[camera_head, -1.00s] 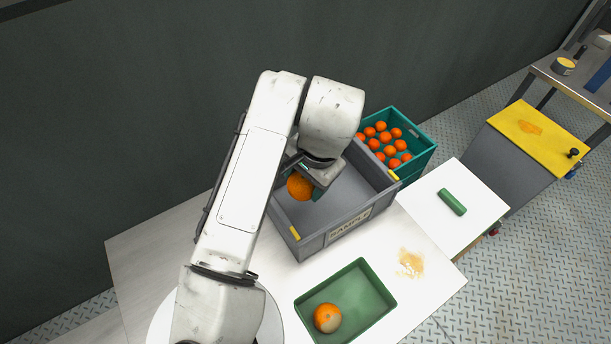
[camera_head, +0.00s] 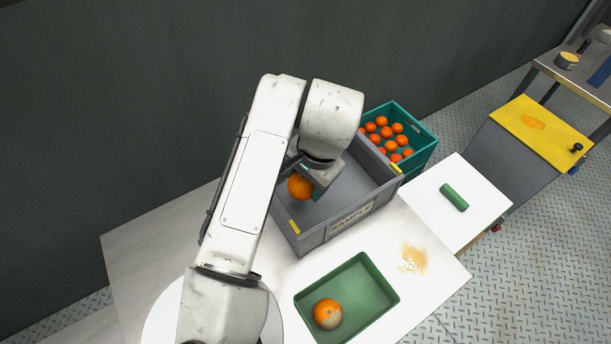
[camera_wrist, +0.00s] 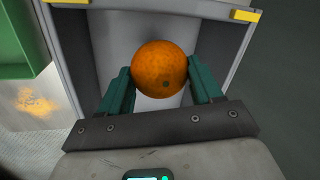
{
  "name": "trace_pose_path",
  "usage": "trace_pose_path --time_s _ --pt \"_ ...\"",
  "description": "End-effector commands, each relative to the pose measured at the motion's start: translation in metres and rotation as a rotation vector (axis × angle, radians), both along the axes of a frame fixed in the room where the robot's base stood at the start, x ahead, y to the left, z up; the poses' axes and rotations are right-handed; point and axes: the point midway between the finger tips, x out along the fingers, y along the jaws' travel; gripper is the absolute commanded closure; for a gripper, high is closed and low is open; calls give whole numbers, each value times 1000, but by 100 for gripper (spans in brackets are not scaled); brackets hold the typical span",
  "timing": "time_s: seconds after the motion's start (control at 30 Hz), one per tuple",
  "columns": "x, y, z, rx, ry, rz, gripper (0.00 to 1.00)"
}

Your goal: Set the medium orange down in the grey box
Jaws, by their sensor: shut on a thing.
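The medium orange (camera_head: 300,186) is held between the green fingers of my gripper (camera_head: 308,192). In the wrist view the orange (camera_wrist: 159,68) sits between the two fingertips (camera_wrist: 160,82), with the inside of the grey box behind it. The grey box (camera_head: 349,219) stands on the white table, with a "SAMPLE" label on its front wall and yellow marks on its rim. The orange is over the left part of the box. I cannot tell whether it touches the floor of the box. My arm hides part of the box's left side.
A green tray (camera_head: 371,307) with an orange with a pale patch (camera_head: 328,314) stands in front of the box. A teal crate (camera_head: 420,153) of several oranges is behind it. A green cylinder (camera_head: 454,197) lies on a white surface at right. An orange stain (camera_head: 413,259) marks the table.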

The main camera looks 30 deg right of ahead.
Motion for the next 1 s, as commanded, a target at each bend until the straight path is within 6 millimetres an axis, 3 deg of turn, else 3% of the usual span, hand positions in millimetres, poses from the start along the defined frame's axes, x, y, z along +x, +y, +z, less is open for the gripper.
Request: trace_pose_path --time_s 1.0 --pt "0 0 -29 0 -1 0 69"
